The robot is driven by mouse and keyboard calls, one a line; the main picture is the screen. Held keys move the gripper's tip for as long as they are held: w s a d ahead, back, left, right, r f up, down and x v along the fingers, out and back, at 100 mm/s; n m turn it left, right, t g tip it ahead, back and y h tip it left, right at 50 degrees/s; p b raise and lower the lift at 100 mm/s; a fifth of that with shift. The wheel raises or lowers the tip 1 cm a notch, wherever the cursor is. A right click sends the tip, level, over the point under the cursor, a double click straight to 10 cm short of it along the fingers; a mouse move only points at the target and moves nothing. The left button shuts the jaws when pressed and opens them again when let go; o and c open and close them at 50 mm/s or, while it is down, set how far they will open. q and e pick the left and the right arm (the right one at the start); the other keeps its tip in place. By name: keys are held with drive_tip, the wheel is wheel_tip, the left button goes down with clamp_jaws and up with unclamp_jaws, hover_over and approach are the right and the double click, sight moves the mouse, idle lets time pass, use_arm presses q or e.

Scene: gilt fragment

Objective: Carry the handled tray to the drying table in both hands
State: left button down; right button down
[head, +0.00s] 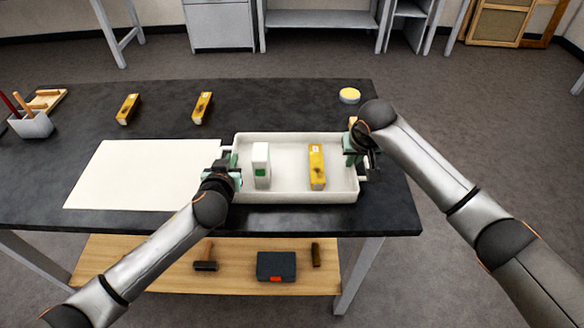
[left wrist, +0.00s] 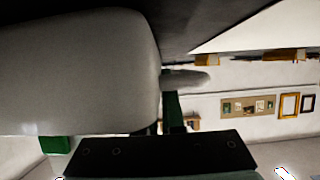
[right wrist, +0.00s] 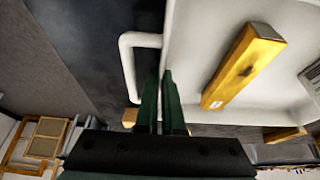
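The white handled tray (head: 290,197) is over the dark table, right of a pale sheet; I cannot tell whether it rests there. It holds a white container with a green label (head: 261,160) and a yellow box (head: 316,167). My left gripper (head: 235,170) is at the tray's left end; a large white shape hides most of its fingers in the left wrist view. My right gripper (head: 354,150) is at the right end. In the right wrist view its green fingers (right wrist: 161,100) are close together at the tray's rim, beside the handle (right wrist: 128,65).
The dark table (head: 290,100) carries the pale sheet (head: 130,175), two yellow boxes (head: 128,109) (head: 202,107), a round yellow-topped item (head: 349,95) and a tool holder (head: 32,124). A wooden lower shelf (head: 130,265) holds tools. Open floor lies to the right and behind.

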use_arm(q)
drive_tip(key=shift+r, duration=0.2)
use_arm(e)
drive_tip(key=shift+r, duration=0.25)
